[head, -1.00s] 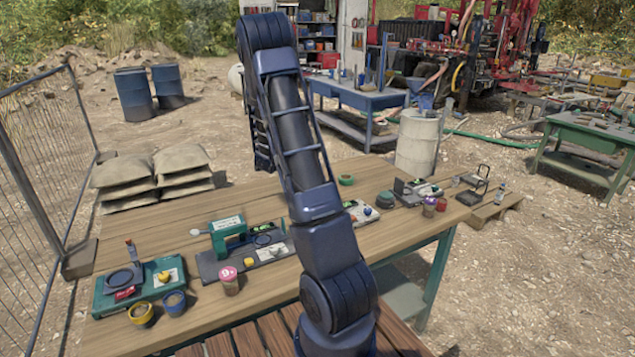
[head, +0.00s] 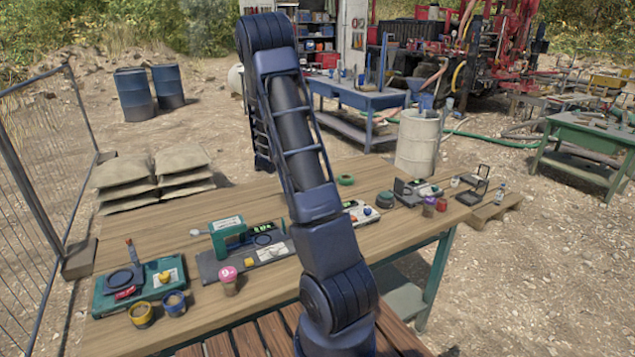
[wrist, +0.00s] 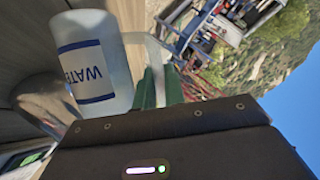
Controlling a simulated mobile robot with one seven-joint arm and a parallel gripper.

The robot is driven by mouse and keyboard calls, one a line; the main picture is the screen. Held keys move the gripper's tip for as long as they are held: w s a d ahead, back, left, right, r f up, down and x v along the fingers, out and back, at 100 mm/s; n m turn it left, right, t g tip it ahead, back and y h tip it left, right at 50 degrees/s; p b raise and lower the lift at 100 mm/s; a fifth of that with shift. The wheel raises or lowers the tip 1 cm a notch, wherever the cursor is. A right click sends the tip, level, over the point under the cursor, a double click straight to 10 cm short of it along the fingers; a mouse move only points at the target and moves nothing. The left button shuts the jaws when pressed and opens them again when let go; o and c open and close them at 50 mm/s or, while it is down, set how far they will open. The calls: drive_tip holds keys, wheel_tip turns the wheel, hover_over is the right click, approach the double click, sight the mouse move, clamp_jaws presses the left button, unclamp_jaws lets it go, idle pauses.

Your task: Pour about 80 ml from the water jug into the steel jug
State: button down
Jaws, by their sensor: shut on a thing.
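The water jug (wrist: 95,62) fills the upper left of the wrist view. It is pale and translucent, with a white label and dark blue lettering. My gripper (wrist: 157,88) has green fingers, shut on the handle at the jug's right side. A shiny, rounded metal vessel, which looks like the steel jug (wrist: 40,98), shows behind and below the water jug at the left edge. It is partly covered by the jug. Whether water is running cannot be seen. In the head view my arm hides my gripper and both jugs.
The wooden table (head: 150,235) carries a green device (head: 228,236), a pink-topped cup (head: 229,282), a yellow cup (head: 141,316), a blue cup (head: 174,304) and a green tray (head: 112,296). More small items stand at its right end. A concrete-coloured drum (head: 417,142) stands behind.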

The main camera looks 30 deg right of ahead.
drive_tip(key=shift+f, duration=0.1)
idle(0.7)
drive_tip(key=shift+w+a+f+n+g+h, duration=0.2)
drive_tip(key=shift+w+f+n, duration=0.1)
drive_tip(key=shift+f, duration=0.2)
drive_tip(key=shift+w+a+f+n+g+h, duration=0.1)
drive_tip(key=shift+w+a+f+n+g, duration=0.15)
drive_tip(key=shift+f, duration=0.2)
drive_tip(key=shift+w+a+f+n+g+h+b, duration=0.15)
drive_tip(key=shift+w+a+f+n+g+h, duration=0.35)
drive_tip(key=shift+w+f+n, duration=0.3)
drive_tip(key=shift+w+a+f+n+g+h+b, duration=0.15)
drive_tip(key=shift+w+a+f+n+g+h, duration=0.2)
drive_tip(key=shift+w+a+f+n, duration=0.35)
drive_tip(key=shift+w+a+f+n+g+h+b, duration=0.15)
drive_tip(key=shift+w+a+f+n+g+h, duration=0.35)
drive_tip(key=shift+f+n, duration=0.45)
